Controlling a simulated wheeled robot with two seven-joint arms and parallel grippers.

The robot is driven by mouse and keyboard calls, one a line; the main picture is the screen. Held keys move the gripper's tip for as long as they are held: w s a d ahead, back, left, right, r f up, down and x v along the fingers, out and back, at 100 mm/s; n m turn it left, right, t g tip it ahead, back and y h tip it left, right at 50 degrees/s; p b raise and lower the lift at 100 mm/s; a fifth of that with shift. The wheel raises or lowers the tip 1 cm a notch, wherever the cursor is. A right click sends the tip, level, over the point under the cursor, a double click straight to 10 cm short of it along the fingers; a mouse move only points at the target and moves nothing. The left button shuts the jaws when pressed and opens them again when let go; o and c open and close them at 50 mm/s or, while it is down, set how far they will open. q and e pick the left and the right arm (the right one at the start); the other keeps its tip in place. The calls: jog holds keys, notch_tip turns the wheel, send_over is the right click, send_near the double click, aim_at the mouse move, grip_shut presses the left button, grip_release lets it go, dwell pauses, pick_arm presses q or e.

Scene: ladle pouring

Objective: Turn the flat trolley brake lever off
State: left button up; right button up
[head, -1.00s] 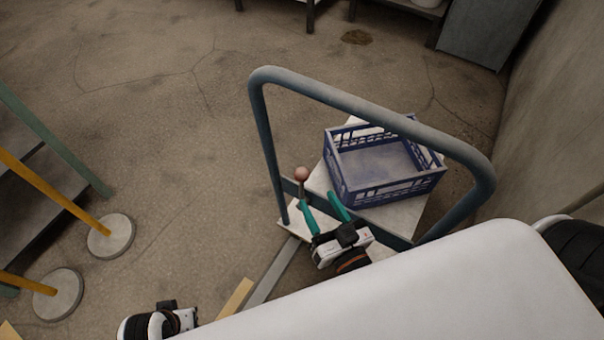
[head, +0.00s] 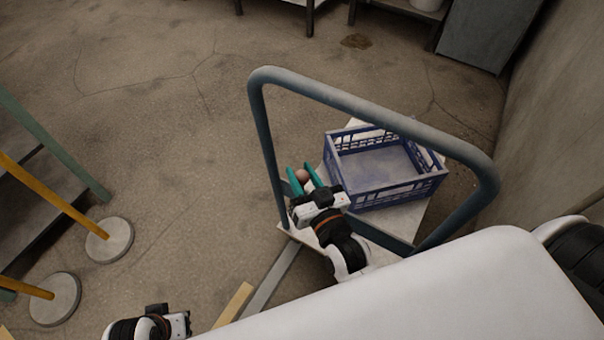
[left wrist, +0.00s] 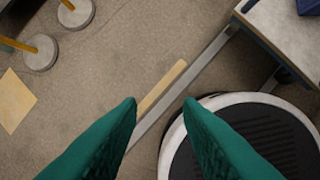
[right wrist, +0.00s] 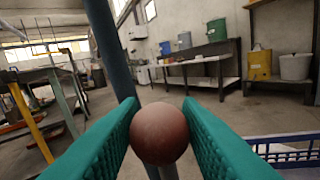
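The brake lever's round reddish-brown knob (head: 301,176) stands at the near left of the flat trolley, beside the grey-blue push handle (head: 262,130). My right gripper (head: 302,176) has its two teal fingers on either side of the knob. In the right wrist view the knob (right wrist: 159,133) fills the space between the fingertips; whether both fingers press on it I cannot tell. The lever's shaft is mostly hidden behind the knob and gripper. My left gripper (left wrist: 160,105) is open and empty above the floor.
A blue crate (head: 385,201) sits on the trolley's white deck (head: 404,216). The push handle arches over the near end of the trolley. A wall (head: 560,130) rises at the right.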

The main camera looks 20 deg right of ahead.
grip_shut()
pick_arm(q)
jog(key=shift+f, duration=0.1)
